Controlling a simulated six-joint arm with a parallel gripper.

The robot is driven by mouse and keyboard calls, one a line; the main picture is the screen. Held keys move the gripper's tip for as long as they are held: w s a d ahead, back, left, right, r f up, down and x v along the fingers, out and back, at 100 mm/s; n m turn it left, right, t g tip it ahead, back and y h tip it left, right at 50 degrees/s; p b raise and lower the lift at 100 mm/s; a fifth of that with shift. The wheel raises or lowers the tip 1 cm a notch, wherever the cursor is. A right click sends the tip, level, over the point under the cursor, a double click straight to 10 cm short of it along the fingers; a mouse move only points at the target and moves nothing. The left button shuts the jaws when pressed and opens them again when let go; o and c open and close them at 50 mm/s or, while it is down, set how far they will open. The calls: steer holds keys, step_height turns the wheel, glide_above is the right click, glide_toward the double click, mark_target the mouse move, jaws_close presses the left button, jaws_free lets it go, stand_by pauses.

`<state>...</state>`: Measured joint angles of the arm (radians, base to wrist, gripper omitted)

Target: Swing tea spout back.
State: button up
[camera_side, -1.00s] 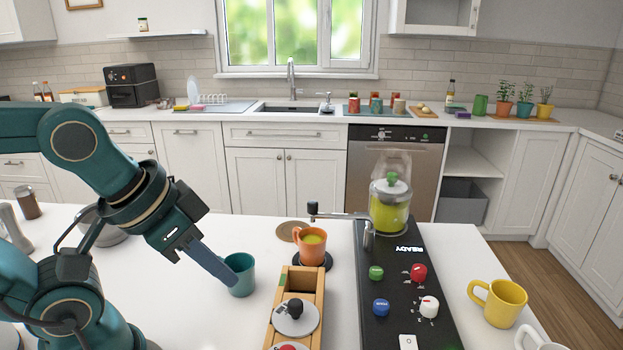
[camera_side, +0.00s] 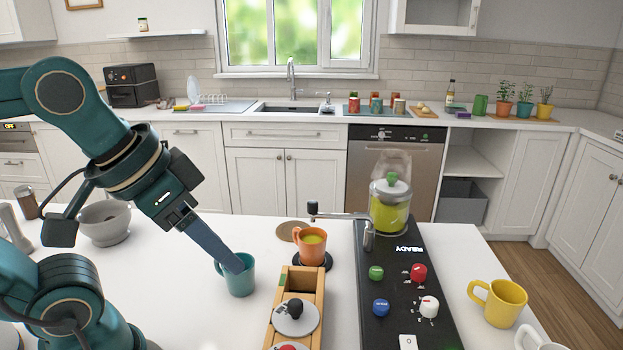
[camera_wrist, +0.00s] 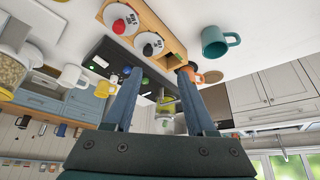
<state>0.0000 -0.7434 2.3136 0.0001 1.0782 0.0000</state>
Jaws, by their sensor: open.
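The tea spout (camera_side: 343,215) is a thin metal arm on the black machine (camera_side: 400,282). It reaches left, with a dark knob (camera_side: 312,208) at its end, above and just behind the orange mug (camera_side: 312,250). The mug holds yellow-green tea and sits on a dark round pad (camera_side: 327,263). My gripper (camera_side: 238,267) is left of the spout, its fingers slanting down across the teal mug (camera_side: 243,284) in the side view; I cannot tell whether they touch it. In the wrist view my gripper (camera_wrist: 157,74) is open with nothing between its fingers; the orange mug (camera_wrist: 211,76) is partly hidden there.
A wooden box with round lids (camera_side: 272,315) stands between the teal mug and the machine. A glass jar of green tea (camera_side: 390,212) stands at the machine's back. A yellow mug (camera_side: 506,303) is to the right. A grey bowl (camera_side: 105,226) is at left.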

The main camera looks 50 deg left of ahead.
steer(key=w+a+f+m+g+y, duration=0.2)
steer(key=w+a+m+g+y, duration=0.1)
steer(key=a+m+y, duration=0.55)
step_height(320, 180, up, 3)
steer(key=m+t+y, duration=0.4)
steer(key=m+t, duration=0.6)
steer(key=m, duration=0.9)
glide_above(312, 209)
steer(key=s, duration=0.1)
steer(key=shift+t, duration=0.3)
steer(key=f, duration=0.9)
steer(key=shift+w+d, duration=0.2)
steer(key=shift+d, duration=0.1)
steer(key=shift+w+a+f, duration=0.2)
steer(key=shift+w+a, duration=0.1)
steer(key=x, duration=0.4)
steer(key=shift+w+a, duration=0.1)
steer(key=shift+w, duration=0.05)
